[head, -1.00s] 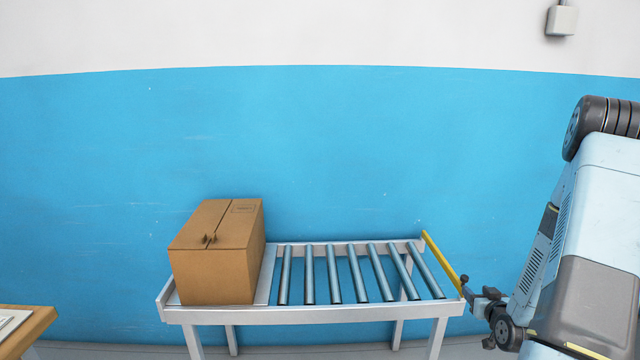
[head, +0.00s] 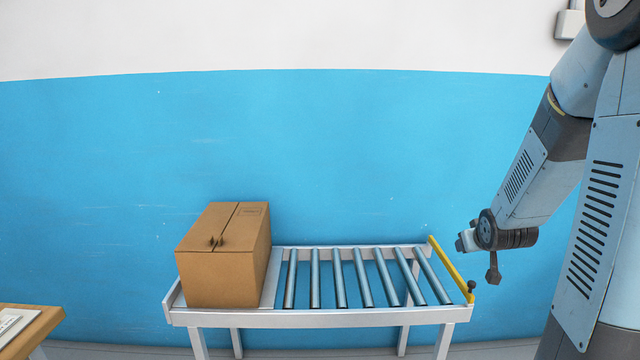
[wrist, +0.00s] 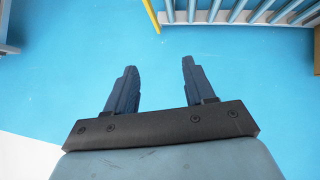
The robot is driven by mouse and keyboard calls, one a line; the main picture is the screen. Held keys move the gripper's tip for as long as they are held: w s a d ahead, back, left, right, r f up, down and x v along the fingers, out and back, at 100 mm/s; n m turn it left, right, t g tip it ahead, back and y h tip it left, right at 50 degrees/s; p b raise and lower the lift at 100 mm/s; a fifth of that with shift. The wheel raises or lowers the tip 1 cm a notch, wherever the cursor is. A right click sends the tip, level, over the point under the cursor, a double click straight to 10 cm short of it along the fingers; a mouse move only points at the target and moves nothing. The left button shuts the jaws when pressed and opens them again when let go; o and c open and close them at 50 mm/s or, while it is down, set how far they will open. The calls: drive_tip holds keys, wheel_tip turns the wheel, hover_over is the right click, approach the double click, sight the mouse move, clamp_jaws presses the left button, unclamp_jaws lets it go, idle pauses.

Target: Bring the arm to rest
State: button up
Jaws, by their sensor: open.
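My gripper (wrist: 156,83) shows in the wrist view with its two dark fingers apart and nothing between them. Behind the fingers, the wrist view shows the blue wall. In the head view my arm comes in from the right edge, bent, and its end (head: 468,240) is to the right of the roller table, near the yellow end bar and above its height in the picture. The fingers are too small to make out clearly there.
A roller table (head: 320,317) stands against the blue wall (head: 330,150). A closed cardboard box (head: 218,280) sits on its left end. A yellow bar (head: 450,268) marks its right end. A wooden table (head: 40,325) with papers is at lower left. A grey wall box (head: 570,24) hangs upper right.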

drive_tip(key=s+a+r+g, duration=0.1)
drive_tip(key=s+a+r, duration=0.4)
drive_tip(key=s, duration=0.3)
drive_tip(key=s+a+r+g+y, duration=0.1)
drive_tip(key=s+a+r, duration=0.4)
drive_tip(key=s, duration=0.4)
drive_tip(key=s+a+r+g+y, duration=0.1)
drive_tip(key=s+a+r, duration=0.3)
drive_tip(key=s, duration=0.4)
drive_tip(key=shift+s+a+r+m+g, duration=0.35)
drive_tip(key=shift+r+g, duration=0.25)
drive_tip(key=shift+r, duration=0.3)
